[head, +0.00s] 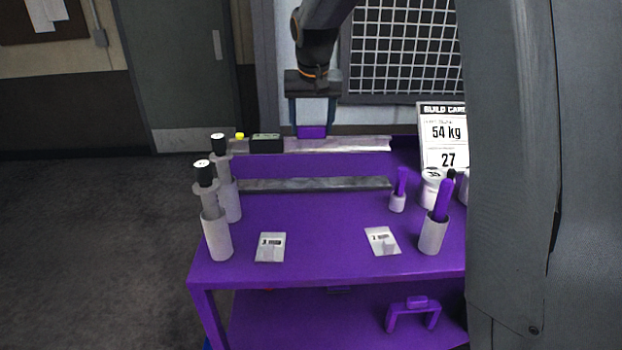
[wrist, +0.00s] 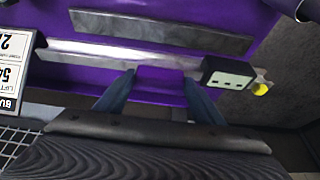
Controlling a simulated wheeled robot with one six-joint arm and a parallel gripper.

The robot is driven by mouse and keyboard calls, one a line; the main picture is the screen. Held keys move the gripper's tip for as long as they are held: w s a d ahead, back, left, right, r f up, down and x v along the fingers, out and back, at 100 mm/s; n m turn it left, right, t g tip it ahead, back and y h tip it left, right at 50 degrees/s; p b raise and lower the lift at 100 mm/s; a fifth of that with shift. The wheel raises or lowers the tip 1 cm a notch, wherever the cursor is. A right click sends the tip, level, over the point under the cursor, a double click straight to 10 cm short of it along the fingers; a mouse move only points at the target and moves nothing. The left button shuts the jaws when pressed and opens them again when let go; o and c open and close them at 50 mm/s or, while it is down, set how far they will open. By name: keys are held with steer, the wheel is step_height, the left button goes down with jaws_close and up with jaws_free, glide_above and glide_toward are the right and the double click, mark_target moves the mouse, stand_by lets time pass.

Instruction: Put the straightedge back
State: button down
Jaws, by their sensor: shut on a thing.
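My gripper (head: 312,128) is shut on the purple grip block (head: 312,133) of the straightedge, a long pale metal bar (head: 355,144). The bar runs left to right along the back edge of the purple cart top. In the wrist view, the purple block (wrist: 160,78) is between my two fingers and the bar (wrist: 110,55) extends to the left. A black box with pale windows (head: 266,143) is at the bar's left part in the head view. I cannot tell whether the bar touches the cart.
A darker grey flat strip (head: 300,184) lies on the cart top (head: 320,225), parallel to the bar. Cylinders with black knobs (head: 215,225) stand at left. Cups with purple handles (head: 433,233) and a sign (head: 443,140) are at right. Two cards (head: 270,247) lie in front.

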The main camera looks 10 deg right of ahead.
steer(key=shift+f+p, duration=0.9)
steer(key=shift+f, duration=3.75)
steer(key=shift+c, duration=2.4)
jaws_free()
steer(key=shift+f, duration=0.15)
steer(key=b+v, duration=0.1)
steer(key=v, duration=1.1)
steer(key=shift+b, duration=0.35)
